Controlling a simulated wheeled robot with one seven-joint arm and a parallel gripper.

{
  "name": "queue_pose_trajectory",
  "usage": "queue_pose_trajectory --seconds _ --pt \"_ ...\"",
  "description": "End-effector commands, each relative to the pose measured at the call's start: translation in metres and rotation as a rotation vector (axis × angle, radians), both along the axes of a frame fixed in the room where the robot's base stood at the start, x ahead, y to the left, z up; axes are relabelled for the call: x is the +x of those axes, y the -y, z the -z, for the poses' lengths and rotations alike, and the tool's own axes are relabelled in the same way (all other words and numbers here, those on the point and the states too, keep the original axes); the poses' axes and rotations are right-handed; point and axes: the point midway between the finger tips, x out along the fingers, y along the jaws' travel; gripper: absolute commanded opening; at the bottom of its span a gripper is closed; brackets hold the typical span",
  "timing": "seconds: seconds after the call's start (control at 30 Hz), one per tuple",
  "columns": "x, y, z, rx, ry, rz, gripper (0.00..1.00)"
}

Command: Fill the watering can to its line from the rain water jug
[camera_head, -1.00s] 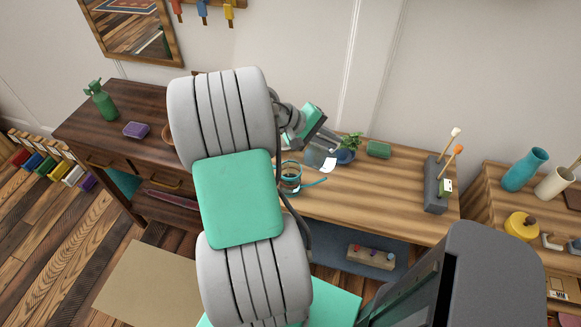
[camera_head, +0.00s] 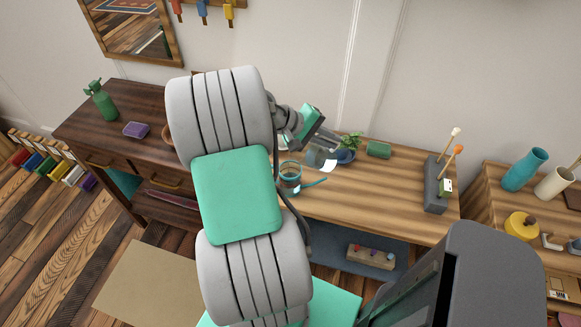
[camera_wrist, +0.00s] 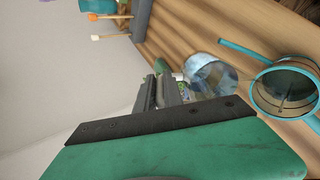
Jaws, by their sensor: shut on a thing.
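The watering can (camera_head: 290,180) is a clear vessel with teal bands and a thin teal spout pointing right, standing on the wooden bench. In the wrist view I look into its round teal rim (camera_wrist: 254,95); its line and water level are too small to tell. My gripper (camera_head: 318,138) is shut on the clear jug (camera_head: 314,158), above the bench and just right of the can. The jug has a white label and shows bluish and clear in the wrist view (camera_wrist: 212,76). It looks tilted; I see no clear stream of water.
A potted plant (camera_head: 350,143) in a blue pot stands close to the right of the jug. The bench front between can and holder is clear.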

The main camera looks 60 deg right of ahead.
Motion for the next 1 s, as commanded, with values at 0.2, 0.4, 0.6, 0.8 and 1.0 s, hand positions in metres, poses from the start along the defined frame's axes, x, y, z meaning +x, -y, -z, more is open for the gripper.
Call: queue_pose_trajectory --seconds 0.2,0.4,0.6,0.8,1.0 --pt "0.0005 0.0000 -0.0008 -0.006 -0.006 0.000 0.00" --pt "0.0009 -0.0003 -0.0007 -0.011 -0.011 0.000 0.00" --pt "0.0012 -0.0003 -0.0008 -0.014 -0.016 0.000 0.00" --pt "0.0015 -0.0004 -0.0010 -0.020 -0.022 -0.001 0.00" --pt "0.0015 -0.0007 -0.0013 -0.024 -0.027 0.000 0.00"
